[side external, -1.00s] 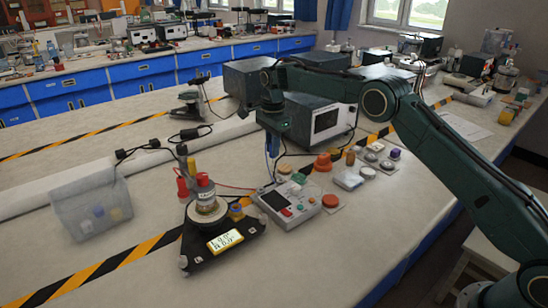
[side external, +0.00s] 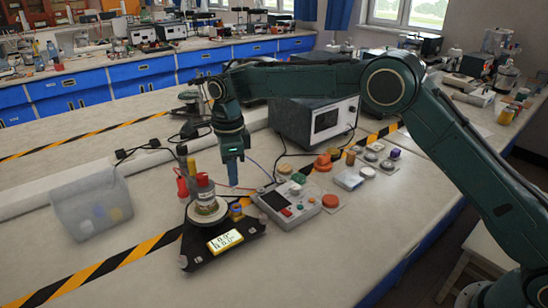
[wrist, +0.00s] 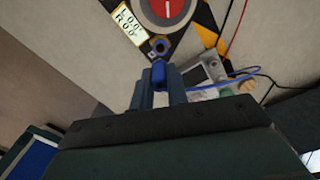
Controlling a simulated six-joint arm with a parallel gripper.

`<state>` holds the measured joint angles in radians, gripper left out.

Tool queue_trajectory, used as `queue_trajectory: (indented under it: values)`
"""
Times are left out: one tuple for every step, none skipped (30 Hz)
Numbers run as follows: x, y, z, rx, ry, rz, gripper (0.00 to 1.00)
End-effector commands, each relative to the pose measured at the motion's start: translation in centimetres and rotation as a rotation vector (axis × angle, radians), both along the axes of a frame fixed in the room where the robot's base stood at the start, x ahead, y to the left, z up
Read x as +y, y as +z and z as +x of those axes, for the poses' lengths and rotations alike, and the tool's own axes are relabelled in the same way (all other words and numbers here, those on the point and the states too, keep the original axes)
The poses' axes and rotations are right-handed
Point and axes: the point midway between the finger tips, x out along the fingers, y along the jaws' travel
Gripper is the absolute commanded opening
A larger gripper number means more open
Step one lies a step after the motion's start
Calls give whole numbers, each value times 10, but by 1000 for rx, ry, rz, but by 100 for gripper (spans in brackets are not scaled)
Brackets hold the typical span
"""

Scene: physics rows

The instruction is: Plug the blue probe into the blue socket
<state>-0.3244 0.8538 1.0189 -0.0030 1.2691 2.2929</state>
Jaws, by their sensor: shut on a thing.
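My gripper (side external: 232,154) is shut on the blue probe (side external: 233,176), which points down, roughly upright. In the wrist view the probe (wrist: 159,72) sits between the two fingers (wrist: 159,88), and a blue cable trails from it to the right. The blue socket (side external: 237,213) is on the black plate (side external: 201,258) beside the round dial.
A grey meter (side external: 286,205) stands right of the socket. Red and yellow leads (side external: 184,183) stand behind. A clear bin (side external: 91,207) is at left.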

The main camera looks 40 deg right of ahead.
Motion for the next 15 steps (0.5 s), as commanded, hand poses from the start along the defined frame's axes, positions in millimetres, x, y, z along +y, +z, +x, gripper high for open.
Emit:
queue_trajectory:
  values:
    - [0, 0, 0, 0, 0, 0, 0]
    - [0, 0, 0, 0, 1, 0, 0]
    - [0, -1, 0, 0, 1, 0, 0]
    - [0, -2, 0, 0, 1, 0, 0]
    - [0, -2, 0, 0, 1, 0, 0]
    - [0, -3, 0, 0, 1, 0, 0]
    - [0, -4, 0, 0, 1, 0, 0]
    - [0, -5, 0, 0, 1, 0, 0]
    - [-1, -7, 0, 0, 1, 0, 0]
    - [-1, -8, 0, 0, 1, 0, 0]
    - [-1, -10, 1, 0, 1, 0, 0]
    - [-1, -12, 0, 0, 1, 0, 0]
    - [-1, -13, 0, 0, 1, 0, 0]
    - [-1, -15, 0, 0, 1, 0, 0]
    - [-1, -18, 0, 0, 2, 0, 0]
